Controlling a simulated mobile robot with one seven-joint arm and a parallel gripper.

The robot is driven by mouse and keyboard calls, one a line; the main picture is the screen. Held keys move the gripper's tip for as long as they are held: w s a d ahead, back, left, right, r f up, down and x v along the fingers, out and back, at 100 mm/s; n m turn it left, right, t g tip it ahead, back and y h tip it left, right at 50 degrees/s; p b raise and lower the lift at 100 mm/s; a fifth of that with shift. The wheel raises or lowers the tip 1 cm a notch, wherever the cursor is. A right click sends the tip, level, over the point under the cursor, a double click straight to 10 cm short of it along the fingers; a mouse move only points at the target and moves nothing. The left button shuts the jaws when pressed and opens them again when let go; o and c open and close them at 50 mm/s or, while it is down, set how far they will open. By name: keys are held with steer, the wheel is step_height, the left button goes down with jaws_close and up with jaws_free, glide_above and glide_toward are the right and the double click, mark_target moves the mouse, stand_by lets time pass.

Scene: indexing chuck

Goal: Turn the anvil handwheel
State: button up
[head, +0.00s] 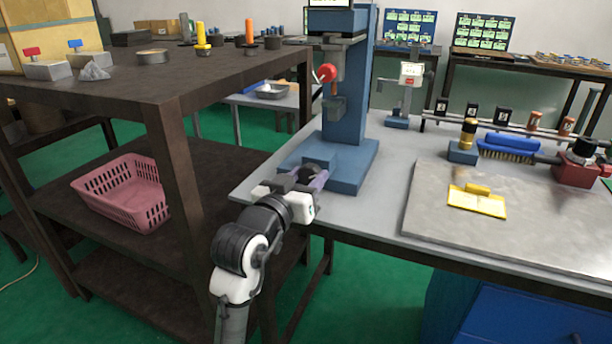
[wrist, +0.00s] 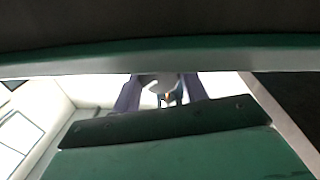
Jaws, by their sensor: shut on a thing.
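The blue press (head: 343,120) stands near the left edge of the grey bench, with a blue block at its foot. A dark, many-sided wheel, which looks like the anvil handwheel (head: 312,171), sits at the front of that block. My gripper (head: 308,178) reaches in from below, and its purplish fingers are shut on the handwheel from both sides. The fingers also show in the wrist view (wrist: 161,92), with a pale grey rounded part between them. Most of the wheel's lower side is hidden by my gripper.
A red ball-ended lever (head: 326,73) is on the press above my gripper. A dark shelf table (head: 170,85) with a pink basket (head: 124,194) stands close on the left. A metal plate (head: 530,235) with a yellow piece (head: 477,201) lies on the bench to the right.

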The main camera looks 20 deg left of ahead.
steer(key=shift+n, duration=0.3)
steer(key=o, duration=1)
steer(key=shift+c, duration=0.2)
steer(key=s+a+b, duration=0.1)
steer(key=s, duration=1.2)
steer(key=shift+s+a+f+b, duration=0.3)
steer(key=shift+s+b, duration=0.05)
steer(key=shift+b, duration=0.05)
steer(key=shift+o, duration=0.2)
